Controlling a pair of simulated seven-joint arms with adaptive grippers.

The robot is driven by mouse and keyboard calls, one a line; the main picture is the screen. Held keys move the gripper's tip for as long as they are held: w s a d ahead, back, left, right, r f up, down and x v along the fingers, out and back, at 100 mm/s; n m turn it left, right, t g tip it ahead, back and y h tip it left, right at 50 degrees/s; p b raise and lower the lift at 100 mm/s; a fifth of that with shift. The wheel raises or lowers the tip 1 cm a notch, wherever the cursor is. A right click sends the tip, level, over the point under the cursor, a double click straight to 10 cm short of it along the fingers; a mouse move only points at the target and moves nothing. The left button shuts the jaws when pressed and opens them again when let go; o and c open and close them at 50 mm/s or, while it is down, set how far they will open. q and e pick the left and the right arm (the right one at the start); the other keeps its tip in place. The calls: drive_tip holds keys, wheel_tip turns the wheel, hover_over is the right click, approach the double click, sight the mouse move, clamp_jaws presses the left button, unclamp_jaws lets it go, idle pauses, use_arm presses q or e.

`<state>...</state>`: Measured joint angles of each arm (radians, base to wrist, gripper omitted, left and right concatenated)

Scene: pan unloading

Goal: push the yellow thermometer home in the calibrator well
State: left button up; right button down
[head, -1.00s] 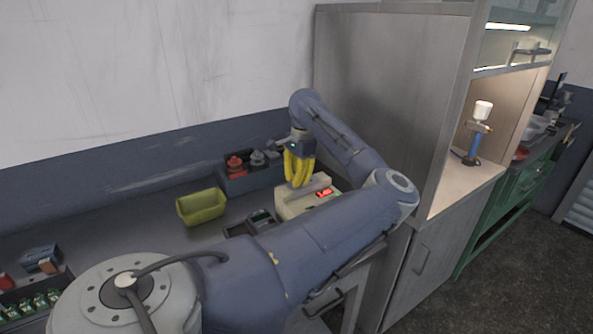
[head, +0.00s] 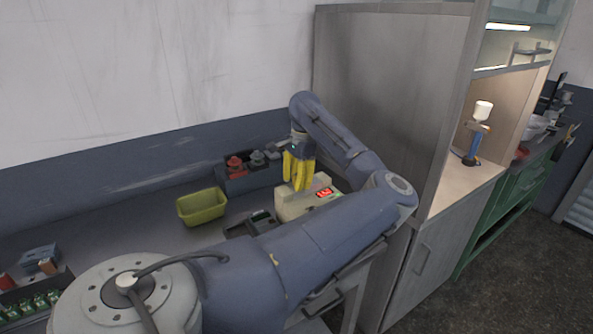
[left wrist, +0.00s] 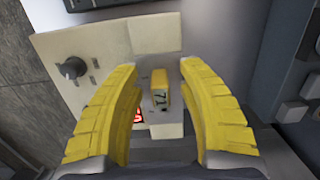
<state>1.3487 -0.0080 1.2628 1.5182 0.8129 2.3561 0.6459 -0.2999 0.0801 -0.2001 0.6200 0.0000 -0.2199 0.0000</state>
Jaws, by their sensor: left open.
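The cream calibrator (head: 292,208) with a lit red display (head: 324,193) stands on the bench below my left gripper (head: 298,188). In the left wrist view the calibrator (left wrist: 88,48) fills the middle, and its red display shows only in part. The yellow thermometer (left wrist: 161,91), with a small dark readout, stands on the calibrator between my left gripper's (left wrist: 160,95) yellow fingers. The fingers are spread on both sides of it with gaps, so the gripper is open. How deep the thermometer sits in the well cannot be told. In the head view the fingers hide it.
A yellow-green bin (head: 202,207) stands left of the calibrator. A dark rack (head: 243,182) with red and grey items is behind it, and a dark tray (head: 243,226) is in front. A tall grey cabinet (head: 388,100) rises close on the right.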

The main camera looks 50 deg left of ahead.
use_arm(q)
drive_tip(key=shift+r, duration=0.1)
drive_tip(key=r, duration=0.4)
drive_tip(key=w+r, duration=0.1)
drive_tip(key=r, duration=0.6)
drive_tip(key=shift+w+d+r, duration=0.1)
drive_tip(key=shift+w+r, duration=0.1)
drive_tip(key=shift+r, duration=0.2)
